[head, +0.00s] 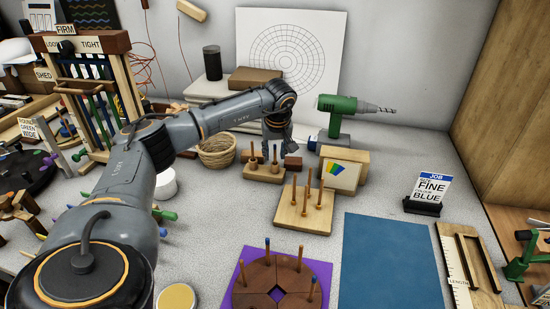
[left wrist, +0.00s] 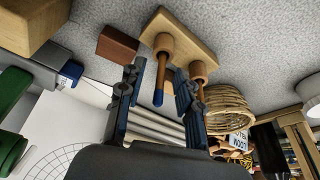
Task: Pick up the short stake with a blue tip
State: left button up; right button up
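A short brown stake with a blue tip (left wrist: 158,96) stands in one of two round holders on a small wooden block (left wrist: 190,36); this block also shows in the head view (head: 262,174). A second stake (left wrist: 200,92) in the other holder is mostly hidden behind a finger, and its tip cannot be made out. My left gripper (left wrist: 160,68) is open, with the blue-tipped stake showing between its fingers and a gap on each side. My right gripper is out of view.
A peg board (head: 290,219) with several taller stakes stands in front. A round wooden base (head: 262,275) with blue- and orange-tipped stakes lies on a purple mat. A coiled basket (head: 217,152) and a green drill (head: 338,108) are nearby. The blue mat (head: 390,260) is clear.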

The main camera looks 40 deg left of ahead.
pick_arm(q)
grip_shut()
jog(key=shift+r, duration=0.15)
